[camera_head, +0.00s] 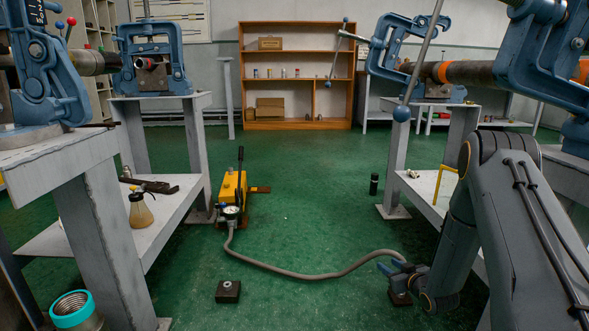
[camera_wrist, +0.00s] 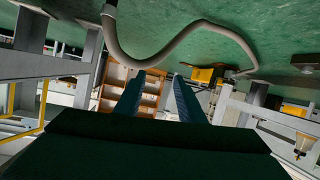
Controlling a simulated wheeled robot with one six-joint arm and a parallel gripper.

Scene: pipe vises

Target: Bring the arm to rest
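My gripper (camera_head: 388,267) is low over the green floor at the right in the head view, its blue fingers pointing left. My grey arm reaches down to it from the right edge. In the wrist view the two dark blue fingers of my gripper (camera_wrist: 158,76) stand apart, with nothing held between them. A grey hose (camera_head: 300,274) runs along the floor from the yellow hydraulic pump (camera_head: 232,188) to beside my gripper; whether they touch is unclear. The hose (camera_wrist: 185,40) and the pump (camera_wrist: 205,75) also show beyond the fingers in the wrist view.
Benches with blue pipe vises stand left (camera_head: 90,200) and right (camera_head: 440,160). A dark block (camera_head: 228,291) lies on the floor at the front; another (camera_head: 400,298) is under my gripper. A black bottle (camera_head: 374,184) stands by the right bench.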

